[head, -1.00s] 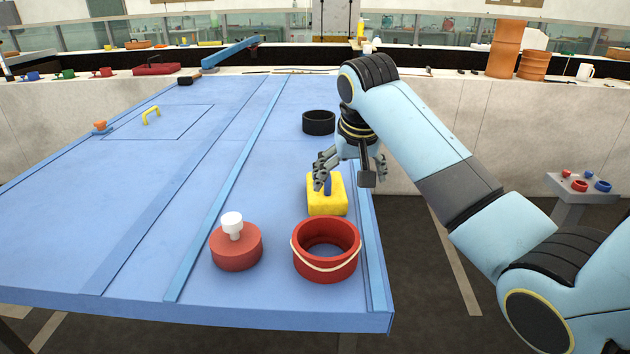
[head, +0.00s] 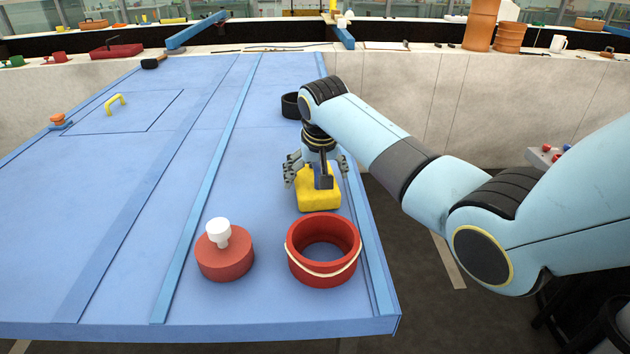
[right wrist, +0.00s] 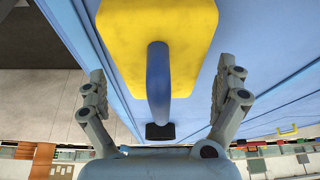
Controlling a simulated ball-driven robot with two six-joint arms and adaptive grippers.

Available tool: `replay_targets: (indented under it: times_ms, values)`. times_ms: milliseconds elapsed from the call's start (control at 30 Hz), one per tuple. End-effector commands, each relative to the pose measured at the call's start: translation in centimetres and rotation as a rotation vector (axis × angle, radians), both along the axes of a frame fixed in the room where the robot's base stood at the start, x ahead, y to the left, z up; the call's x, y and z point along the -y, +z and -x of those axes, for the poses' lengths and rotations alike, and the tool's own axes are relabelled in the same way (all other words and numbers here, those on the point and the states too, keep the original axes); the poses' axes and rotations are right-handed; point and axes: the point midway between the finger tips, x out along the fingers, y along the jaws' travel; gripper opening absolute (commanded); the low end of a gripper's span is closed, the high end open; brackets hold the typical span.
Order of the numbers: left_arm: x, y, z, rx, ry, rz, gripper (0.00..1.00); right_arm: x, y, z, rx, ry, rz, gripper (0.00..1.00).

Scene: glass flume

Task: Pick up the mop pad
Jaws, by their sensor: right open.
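The mop pad (head: 318,200) is a yellow block lying on the blue table near its right edge, just behind the red bucket. In the right wrist view the yellow pad (right wrist: 185,28) fills the upper middle, with a blue upright handle (right wrist: 158,85) on it. My right gripper (head: 317,170) is open above the pad. In the right wrist view its two fingers (right wrist: 160,92) stand on either side of the handle, with a gap on both sides. In the head view the gripper hides most of the handle. My left gripper is not in view.
A red bucket (head: 295,262) with a pale handle stands in front of the pad. A red round container (head: 225,262) with a white knob is to its left. A black ring (head: 290,106) stands behind the gripper.

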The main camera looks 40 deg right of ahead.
Motion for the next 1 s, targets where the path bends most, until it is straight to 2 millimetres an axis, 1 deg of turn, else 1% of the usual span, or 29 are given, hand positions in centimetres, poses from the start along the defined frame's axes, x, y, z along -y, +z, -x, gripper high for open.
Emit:
replay_targets:
  times_ms: [33, 133, 267, 400, 567, 767, 1000]
  values:
    - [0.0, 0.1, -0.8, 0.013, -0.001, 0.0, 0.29, 0.1, -0.5, -0.3, 0.0, 0.0, 0.0, 1.0]
    - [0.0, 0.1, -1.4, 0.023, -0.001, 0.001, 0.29, 0.3, -1.5, -0.6, 0.0, 0.0, 0.0, 1.0]
    - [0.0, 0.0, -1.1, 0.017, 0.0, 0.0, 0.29, 0.3, -1.8, -0.7, 0.002, 0.0, 0.0, 1.0]
    - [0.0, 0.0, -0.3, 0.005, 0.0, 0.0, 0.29, 0.3, -1.8, -0.7, 0.002, 0.0, 0.0, 1.0]
    - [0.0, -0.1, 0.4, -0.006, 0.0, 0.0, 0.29, 0.3, -1.8, -0.7, 0.002, 0.0, 0.0, 0.79]
    - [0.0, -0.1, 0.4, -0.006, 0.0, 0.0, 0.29, 0.3, -1.8, -0.7, 0.001, 0.0, 0.0, 0.53]
    - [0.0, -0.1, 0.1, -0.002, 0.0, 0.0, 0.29, 0.3, -1.7, -0.7, 0.001, 0.0, 0.0, 0.52]
